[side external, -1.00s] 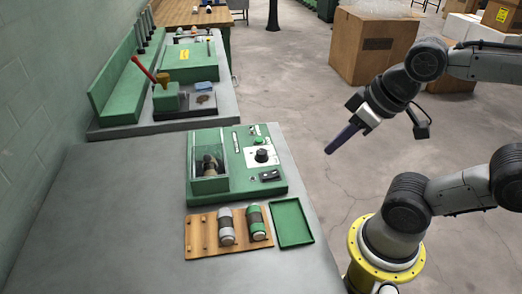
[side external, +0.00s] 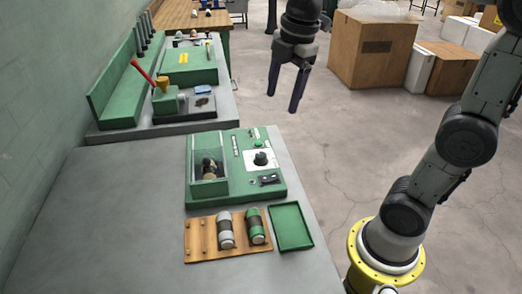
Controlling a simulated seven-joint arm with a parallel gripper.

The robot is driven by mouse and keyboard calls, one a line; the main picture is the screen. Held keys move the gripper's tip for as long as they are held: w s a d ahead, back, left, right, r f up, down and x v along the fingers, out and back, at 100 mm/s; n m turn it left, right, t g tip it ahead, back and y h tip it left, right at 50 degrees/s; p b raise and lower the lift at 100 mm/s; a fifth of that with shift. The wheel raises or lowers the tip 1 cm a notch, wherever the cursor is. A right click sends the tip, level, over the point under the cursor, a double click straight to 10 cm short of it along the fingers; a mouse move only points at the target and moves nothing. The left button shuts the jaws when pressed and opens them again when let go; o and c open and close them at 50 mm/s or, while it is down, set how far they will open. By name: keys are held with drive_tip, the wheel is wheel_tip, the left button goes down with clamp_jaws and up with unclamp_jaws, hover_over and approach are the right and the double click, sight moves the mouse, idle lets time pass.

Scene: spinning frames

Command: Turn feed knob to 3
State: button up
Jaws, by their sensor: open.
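The feed knob seems to be the black round knob (side external: 261,159) on a white dial plate, on the right part of the green machine panel (side external: 237,190); the dial numbers are too small to read. My gripper (side external: 284,104) hangs above and to the right of the panel, fingers pointing down. Its two dark fingers are apart with nothing between them. It does not touch the knob.
A clear-covered box (side external: 209,165) stands on the panel's left. In front are a wooden rack (side external: 202,247) with two spools and a green tray (side external: 291,227). A red-handled lever (side external: 144,70) is on the machine behind. Cardboard boxes (side external: 370,50) stand on the floor.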

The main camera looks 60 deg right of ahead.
drive_tip(key=w+d+f+n+g, duration=0.1)
drive_tip(key=w+d+f, duration=0.15)
drive_tip(key=w, duration=0.25)
drive_tip(key=g, duration=0.2)
approach(261, 154)
drive_tip(key=f, duration=0.8)
drive_tip(key=shift+s+d+f, duration=0.1)
drive_tip(key=shift+s+f, duration=0.25)
drive_tip(key=shift+f, duration=0.05)
clamp_jaws()
